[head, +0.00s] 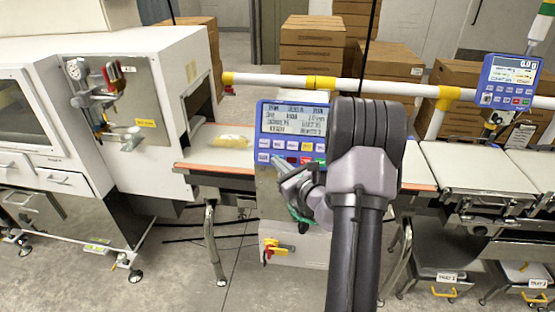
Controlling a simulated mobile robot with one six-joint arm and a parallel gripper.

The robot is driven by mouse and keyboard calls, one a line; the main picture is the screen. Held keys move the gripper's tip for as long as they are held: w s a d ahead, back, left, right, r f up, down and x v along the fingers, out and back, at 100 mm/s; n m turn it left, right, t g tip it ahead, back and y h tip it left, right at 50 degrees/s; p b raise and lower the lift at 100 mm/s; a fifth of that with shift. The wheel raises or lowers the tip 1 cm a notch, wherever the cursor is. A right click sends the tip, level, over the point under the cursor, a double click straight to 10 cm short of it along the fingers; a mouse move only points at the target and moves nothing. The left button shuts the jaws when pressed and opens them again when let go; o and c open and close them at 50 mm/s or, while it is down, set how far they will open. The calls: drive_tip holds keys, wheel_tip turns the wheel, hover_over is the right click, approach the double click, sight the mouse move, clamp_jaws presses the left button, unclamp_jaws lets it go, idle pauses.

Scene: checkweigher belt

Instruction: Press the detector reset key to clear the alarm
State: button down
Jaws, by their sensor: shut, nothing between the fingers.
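A blue control panel (262,118) stands in the middle, with a lit text display (294,119) and two rows of small keys below it. The keys are mostly white, with a yellow one and a red one toward the right. Their labels are too small to read, so I cannot tell which is the detector reset key. My gripper (282,168) is shut and empty, just in front of the lower key row. I cannot tell whether it touches a key.
A yellow packet (232,141) lies on the belt (200,155) left of the panel. A white machine (150,50) stands at left. A second blue panel (487,84) and weighing belts (470,165) are at right. A white and yellow rail (270,81) runs behind, before stacked cartons (312,40).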

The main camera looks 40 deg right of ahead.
drive_tip(key=shift+s+a+r, duration=0.55)
drive_tip(key=shift+s+a, duration=0.2)
drive_tip(key=shift+a, duration=0.1)
drive_tip(key=shift+s+a+r, duration=0.55)
drive_tip(key=shift+s+a, duration=0.15)
drive_tip(key=shift+a, duration=0.15)
drive_tip(key=s+a+r, duration=0.2)
drive_tip(key=s+a, duration=0.1)
drive_tip(key=a, duration=0.1)
drive_tip(key=shift+s+r+p, duration=0.25)
drive_tip(key=shift+r+p, duration=0.1)
drive_tip(key=shift+p, duration=0.05)
